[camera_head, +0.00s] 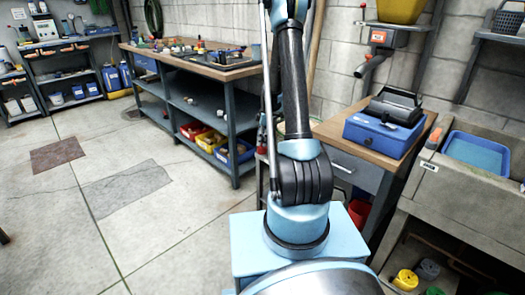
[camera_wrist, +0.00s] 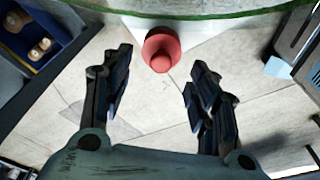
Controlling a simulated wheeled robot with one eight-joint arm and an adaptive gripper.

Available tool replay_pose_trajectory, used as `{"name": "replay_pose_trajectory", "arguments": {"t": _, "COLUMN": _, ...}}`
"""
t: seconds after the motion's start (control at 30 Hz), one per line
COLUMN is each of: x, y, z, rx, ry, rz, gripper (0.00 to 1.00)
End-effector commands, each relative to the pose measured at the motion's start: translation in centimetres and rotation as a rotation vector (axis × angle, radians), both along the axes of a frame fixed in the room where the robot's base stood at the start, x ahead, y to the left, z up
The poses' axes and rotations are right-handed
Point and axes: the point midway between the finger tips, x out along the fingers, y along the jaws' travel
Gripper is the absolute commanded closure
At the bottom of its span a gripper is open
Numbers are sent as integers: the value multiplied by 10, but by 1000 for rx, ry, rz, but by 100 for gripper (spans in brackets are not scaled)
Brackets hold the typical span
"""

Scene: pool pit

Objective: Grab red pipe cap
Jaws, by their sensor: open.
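A round red piece with a small knob, likely the red pipe cap (camera_wrist: 160,45), shows at the top middle of the wrist view. It lies between and a little beyond my fingertips. My gripper (camera_wrist: 159,68) is open, with one dark finger on each side and nothing held between them. I see no contact between the fingers and the red piece. I cannot tell the exact depth gap. In the head view the gripper is hidden, and I cannot pick out the red cap among the small parts on the long workbench (camera_head: 160,50).
A pale surface with a green edge (camera_wrist: 210,14) spans the top of the wrist view. In the head view, red (camera_head: 192,131) and blue (camera_head: 236,152) bins sit on the bench's lower shelf. A wooden-topped cabinet (camera_head: 345,125) and sink stand right. Floor at left is clear.

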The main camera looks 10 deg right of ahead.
Motion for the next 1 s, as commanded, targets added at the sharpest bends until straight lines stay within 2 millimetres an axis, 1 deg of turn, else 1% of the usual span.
{"name": "replay_pose_trajectory", "arguments": {"t": 0.27, "x": 1, "y": -1, "z": -14, "rx": 0, "ry": 0, "rz": 0, "gripper": 46}}
{"name": "replay_pose_trajectory", "arguments": {"t": 0.47, "x": 2, "y": -4, "z": -39, "rx": 0, "ry": 0, "rz": -1, "gripper": 46}}
{"name": "replay_pose_trajectory", "arguments": {"t": 0.6, "x": 2, "y": -1, "z": -52, "rx": 0, "ry": 0, "rz": 0, "gripper": 46}}
{"name": "replay_pose_trajectory", "arguments": {"t": 0.73, "x": 1, "y": 0, "z": -57, "rx": 0, "ry": 0, "rz": 0, "gripper": 46}}
{"name": "replay_pose_trajectory", "arguments": {"t": 0.97, "x": 1, "y": 0, "z": -57, "rx": 0, "ry": 0, "rz": 0, "gripper": 46}}
{"name": "replay_pose_trajectory", "arguments": {"t": 1.0, "x": 1, "y": 0, "z": -57, "rx": 0, "ry": 0, "rz": 0, "gripper": 53}}
